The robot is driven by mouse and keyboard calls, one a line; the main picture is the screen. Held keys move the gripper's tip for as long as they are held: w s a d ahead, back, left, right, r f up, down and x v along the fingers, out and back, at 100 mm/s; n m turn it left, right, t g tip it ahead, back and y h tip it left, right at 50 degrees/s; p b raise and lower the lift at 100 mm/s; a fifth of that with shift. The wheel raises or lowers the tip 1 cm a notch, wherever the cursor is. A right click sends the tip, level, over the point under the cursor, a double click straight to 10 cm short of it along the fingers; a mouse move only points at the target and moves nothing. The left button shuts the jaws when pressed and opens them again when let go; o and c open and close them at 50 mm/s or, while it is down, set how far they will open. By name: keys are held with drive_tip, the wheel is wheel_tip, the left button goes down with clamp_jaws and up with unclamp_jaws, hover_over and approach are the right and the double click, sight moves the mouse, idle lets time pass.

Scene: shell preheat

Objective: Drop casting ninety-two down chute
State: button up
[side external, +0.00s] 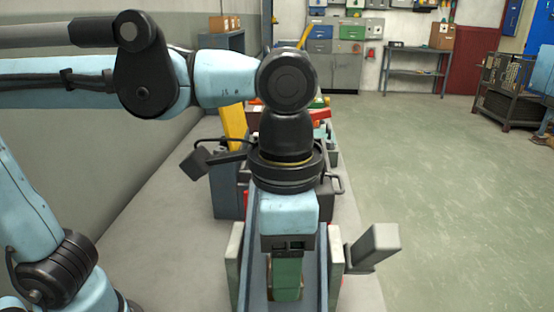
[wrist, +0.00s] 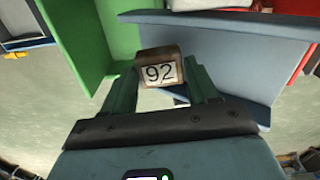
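The casting (wrist: 160,66) is a small brown block with a white label reading 92. In the wrist view it sits between the green fingers of my gripper (wrist: 161,80), which look closed on its two sides. In the side view my gripper (side external: 287,282) points straight down between the blue-grey side walls of a trough that looks like the chute (side external: 323,270). The casting cannot be made out clearly there. A blue-grey sloping panel (wrist: 235,50), perhaps part of the chute, lies beyond the casting in the wrist view. Whether the casting touches it is unclear.
Pale blocks (side external: 236,265) flank the trough, and a grey lever-like piece (side external: 373,246) sticks out on its right. A green panel (wrist: 78,40) stands at left in the wrist view. Red and yellow items crowd behind my wrist. The floor (side external: 450,200) at right is open.

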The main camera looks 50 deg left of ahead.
drive_tip(key=o, duration=0.4)
wheel_tip(320, 180, up, 12)
drive_tip(key=shift+r, duration=0.1)
idle(0.6)
idle(0.9)
wheel_tip(320, 180, down, 12)
drive_tip(key=shift+r, duration=0.75)
drive_tip(key=shift+f, duration=0.1)
